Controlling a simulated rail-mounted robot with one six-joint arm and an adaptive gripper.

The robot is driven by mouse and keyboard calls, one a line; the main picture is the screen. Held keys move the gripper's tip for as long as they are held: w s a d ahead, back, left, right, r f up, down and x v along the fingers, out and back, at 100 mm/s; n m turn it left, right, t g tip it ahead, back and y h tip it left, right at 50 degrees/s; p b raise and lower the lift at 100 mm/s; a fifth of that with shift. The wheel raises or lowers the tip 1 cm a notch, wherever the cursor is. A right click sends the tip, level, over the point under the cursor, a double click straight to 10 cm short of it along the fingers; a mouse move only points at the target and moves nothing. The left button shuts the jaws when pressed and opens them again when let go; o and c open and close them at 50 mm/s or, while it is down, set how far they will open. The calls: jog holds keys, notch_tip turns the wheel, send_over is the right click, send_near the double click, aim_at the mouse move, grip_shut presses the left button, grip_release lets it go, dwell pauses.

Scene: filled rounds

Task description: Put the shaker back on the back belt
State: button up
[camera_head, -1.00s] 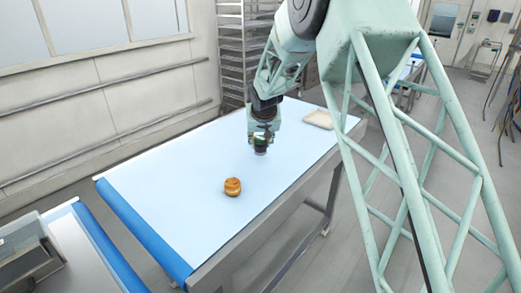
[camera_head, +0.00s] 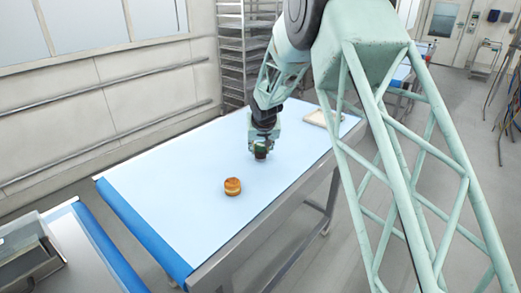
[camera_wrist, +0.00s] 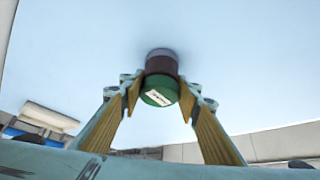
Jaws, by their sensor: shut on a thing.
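The shaker shows in the wrist view (camera_wrist: 160,78), with a dark brown body and a green end bearing a white label. My gripper (camera_wrist: 158,92) is shut on it, one yellow-padded finger on each side. In the head view the shaker (camera_head: 260,153) is small and partly hidden under my gripper (camera_head: 262,146). It is over the middle of the light blue belt (camera_head: 180,190), roughly upright. I cannot tell whether its lower end touches the belt.
A filled round (camera_head: 232,187) lies on the belt, nearer the camera than my gripper. A shallow cream tray (camera_head: 322,118) lies at the belt's far right end. A rack (camera_head: 232,60) stands behind. The belt's left part is clear.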

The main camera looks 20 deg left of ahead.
jog(key=shift+f, duration=0.15)
jog(key=o, duration=0.9)
jog(key=shift+s+r, duration=0.1)
jog(key=shift+r, duration=0.45)
jog(key=shift+v, duration=5.6)
jog(key=shift+d, duration=0.1)
